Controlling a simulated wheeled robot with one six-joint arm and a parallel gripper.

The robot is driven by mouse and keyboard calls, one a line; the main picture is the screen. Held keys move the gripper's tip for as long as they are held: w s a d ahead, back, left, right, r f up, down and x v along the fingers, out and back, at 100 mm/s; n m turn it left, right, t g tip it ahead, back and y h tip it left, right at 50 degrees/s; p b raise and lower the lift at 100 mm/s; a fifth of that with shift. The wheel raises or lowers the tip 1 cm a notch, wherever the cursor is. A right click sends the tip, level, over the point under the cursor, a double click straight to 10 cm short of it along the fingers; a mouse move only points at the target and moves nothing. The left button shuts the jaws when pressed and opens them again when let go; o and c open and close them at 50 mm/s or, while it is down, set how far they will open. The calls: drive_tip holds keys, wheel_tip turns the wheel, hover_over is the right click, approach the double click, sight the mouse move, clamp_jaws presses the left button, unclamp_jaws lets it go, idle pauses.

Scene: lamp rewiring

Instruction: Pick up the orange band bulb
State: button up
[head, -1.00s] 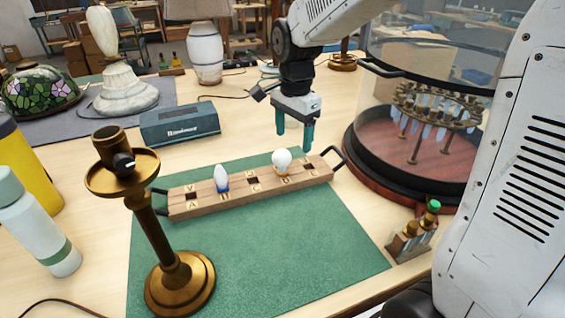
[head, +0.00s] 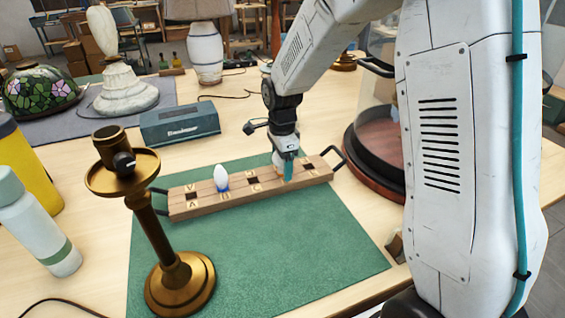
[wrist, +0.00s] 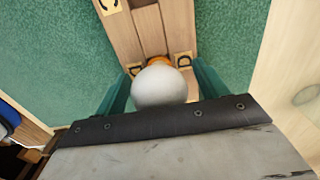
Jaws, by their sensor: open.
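The orange band bulb (wrist: 159,88) has a round white globe, and its orange band shows at the globe's far edge in the wrist view. It sits in the right part of the wooden rack (head: 190,205). My gripper (head: 286,172) is over it and hides most of it in the head view. In the wrist view, the teal fingers of my gripper (wrist: 161,90) are open, one on each side of the globe. Narrow gaps seem to show between fingers and globe.
A blue band bulb (head: 221,178) stands in the rack to the left. The rack lies on a green mat (head: 260,245). A brass lamp stand (head: 175,270) is at front left, a grey-blue box (head: 180,123) behind. A glass-sided round case (head: 375,150) stands at right.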

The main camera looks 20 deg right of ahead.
drive_tip(key=shift+f, duration=0.15)
drive_tip(key=c, duration=1)
